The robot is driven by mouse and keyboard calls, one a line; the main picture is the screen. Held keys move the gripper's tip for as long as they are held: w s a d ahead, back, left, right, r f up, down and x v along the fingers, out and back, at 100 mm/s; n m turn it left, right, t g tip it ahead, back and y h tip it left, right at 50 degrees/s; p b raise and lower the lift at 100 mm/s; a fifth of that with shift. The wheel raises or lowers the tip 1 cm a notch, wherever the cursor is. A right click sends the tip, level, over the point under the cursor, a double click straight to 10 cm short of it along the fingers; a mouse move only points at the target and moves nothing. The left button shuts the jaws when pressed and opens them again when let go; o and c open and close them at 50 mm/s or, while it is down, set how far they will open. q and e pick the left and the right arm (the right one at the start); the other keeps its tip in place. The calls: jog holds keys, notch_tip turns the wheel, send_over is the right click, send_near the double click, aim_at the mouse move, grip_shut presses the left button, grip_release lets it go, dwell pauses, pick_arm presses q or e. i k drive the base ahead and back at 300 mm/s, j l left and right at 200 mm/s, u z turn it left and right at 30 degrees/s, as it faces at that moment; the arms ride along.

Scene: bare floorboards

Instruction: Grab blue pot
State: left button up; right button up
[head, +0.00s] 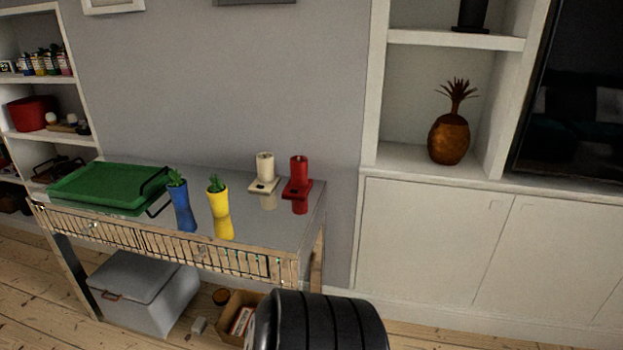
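The blue pot (183,207) is a tall, slim, waisted pot with a small green plant on top. It stands upright on the console table (285,234), close to its front edge. A yellow pot (221,215) of similar shape, also with a green plant, stands just to its right, with a small gap between them. Neither of my grippers shows in the head view. A black ribbed part at the bottom centre seems to be mine and covers part of the floor in front of the table.
A green tray (112,186) with black handles lies left of the blue pot. A cream candle (265,168) and a red candle (299,172) stand behind to the right. A grey box (143,291) and a cardboard box (238,309) sit below. White cabinets (432,245) fill the right.

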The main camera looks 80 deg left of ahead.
aim_at(177, 188)
jog(key=u, duration=3.5)
